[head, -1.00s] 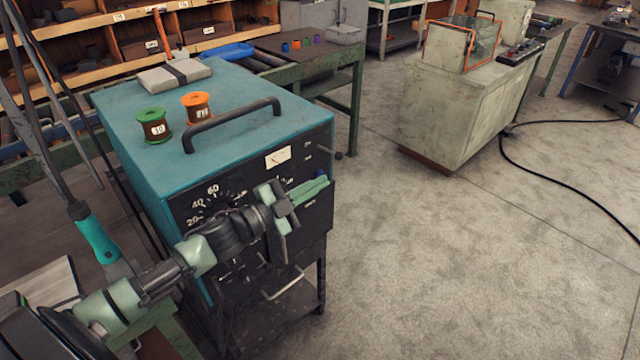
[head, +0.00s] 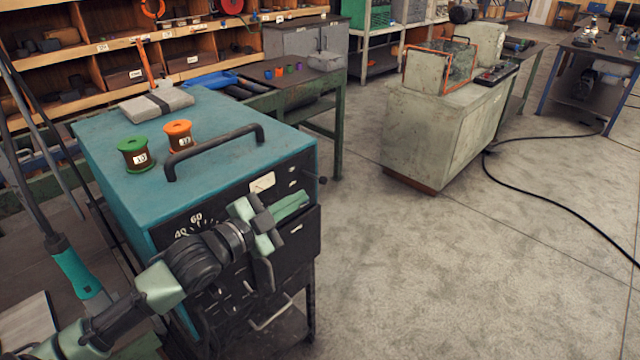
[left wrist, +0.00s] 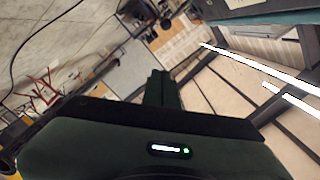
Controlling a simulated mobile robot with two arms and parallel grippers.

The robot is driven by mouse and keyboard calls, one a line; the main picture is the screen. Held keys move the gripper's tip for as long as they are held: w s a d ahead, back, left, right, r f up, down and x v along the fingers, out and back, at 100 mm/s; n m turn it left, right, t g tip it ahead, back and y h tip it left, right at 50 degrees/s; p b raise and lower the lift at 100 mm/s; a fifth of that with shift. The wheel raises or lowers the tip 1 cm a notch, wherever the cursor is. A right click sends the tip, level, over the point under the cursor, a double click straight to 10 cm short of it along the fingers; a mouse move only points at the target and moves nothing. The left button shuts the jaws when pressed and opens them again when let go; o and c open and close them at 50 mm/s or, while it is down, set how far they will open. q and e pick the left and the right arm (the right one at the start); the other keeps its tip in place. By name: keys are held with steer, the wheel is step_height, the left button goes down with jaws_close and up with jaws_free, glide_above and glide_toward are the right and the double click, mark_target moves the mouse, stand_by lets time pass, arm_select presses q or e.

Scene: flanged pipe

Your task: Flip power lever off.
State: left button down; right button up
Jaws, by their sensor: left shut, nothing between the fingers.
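The teal power unit (head: 110,172) has a dark front panel (head: 280,255) with a dial, small switches and a label. A small dark lever with a knob (head: 322,181) sticks out at the panel's upper right edge; I take it to be the power lever, but cannot tell its setting. My left gripper (head: 300,199) is shut and empty in front of the panel's upper right part, a little below and left of that lever, apparently apart from it. Its fingers (left wrist: 162,90) show in the left wrist view, where the lever cannot be made out. My right gripper is out of view.
A green spool (head: 133,155), an orange spool (head: 178,136) and a dark handle (head: 215,150) are on the unit's top. A grey cabinet (head: 430,135) stands to the right, with a black cable (head: 560,198) on the floor. The floor between is clear.

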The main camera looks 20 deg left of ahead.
mark_target(322, 182)
arm_select(q)
steer(key=w+p, duration=0.1)
steer(key=w, duration=0.2)
steer(key=w+f+p, duration=0.1)
steer(key=w, duration=0.3)
steer(key=w+d+f+p, duration=0.1)
steer(key=w, duration=0.3)
steer(key=shift+f+p, duration=0.15)
steer(key=shift+p, duration=0.2)
steer(key=shift+w+a+f, duration=0.15)
steer(key=shift+a+f, duration=0.1)
steer(key=shift+f, duration=0.15)
steer(key=shift+f, duration=0.1)
